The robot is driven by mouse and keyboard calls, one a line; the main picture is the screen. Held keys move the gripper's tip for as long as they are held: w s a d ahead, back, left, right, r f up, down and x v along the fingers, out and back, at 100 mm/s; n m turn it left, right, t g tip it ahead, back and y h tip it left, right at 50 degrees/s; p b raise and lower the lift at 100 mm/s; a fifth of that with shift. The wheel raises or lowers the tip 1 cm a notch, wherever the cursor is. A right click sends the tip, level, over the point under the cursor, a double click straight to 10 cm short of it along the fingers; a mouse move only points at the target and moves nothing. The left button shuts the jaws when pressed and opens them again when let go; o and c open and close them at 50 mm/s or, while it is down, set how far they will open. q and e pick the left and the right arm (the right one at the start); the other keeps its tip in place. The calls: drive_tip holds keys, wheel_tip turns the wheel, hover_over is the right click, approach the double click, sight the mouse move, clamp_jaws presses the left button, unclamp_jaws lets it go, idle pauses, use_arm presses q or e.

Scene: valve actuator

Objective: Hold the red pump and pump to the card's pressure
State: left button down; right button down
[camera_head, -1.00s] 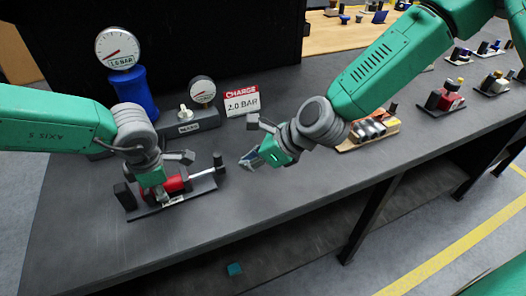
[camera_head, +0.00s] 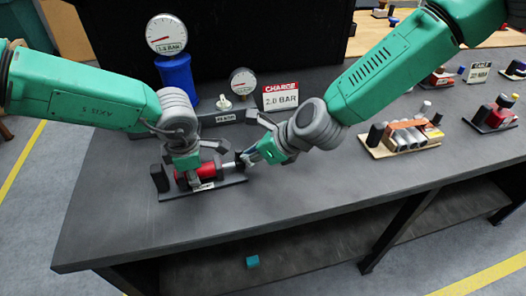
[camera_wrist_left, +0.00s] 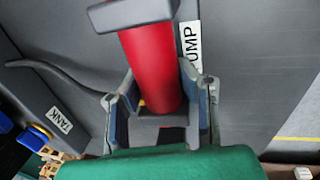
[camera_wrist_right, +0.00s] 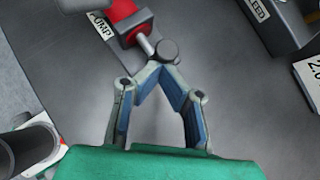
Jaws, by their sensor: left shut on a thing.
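My left gripper (camera_head: 190,178) is shut on the red barrel of the pump (camera_wrist_left: 150,60), with one finger on each side. The pump lies on a dark base on the bench. Its rod points right to a dark handle (camera_wrist_right: 167,50). My right gripper (camera_wrist_right: 162,72) is at that handle, its fingertips close together. The right wrist view does not show clearly whether they pinch it. The charge card (camera_head: 281,97) reads 2.0 BAR. A large gauge (camera_head: 166,33) stands on a blue tank (camera_head: 177,78); its small readout is hard to read.
A smaller gauge (camera_head: 243,81) stands on the dark bleed block (camera_head: 215,117) behind the pump. A wooden tray (camera_head: 403,139) with cylinders sits to the right. The bench front (camera_head: 240,220) is clear.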

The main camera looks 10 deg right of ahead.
drive_tip(key=shift+s+a, duration=0.15)
drive_tip(key=shift+a, duration=1.15)
drive_tip(key=shift+s+d, duration=0.3)
drive_tip(key=shift+d, duration=0.1)
drive_tip(key=shift+s+d, duration=1)
drive_tip(key=shift+d, duration=0.25)
drive_tip(key=v, duration=1)
drive_tip(key=shift+d+f, duration=0.1)
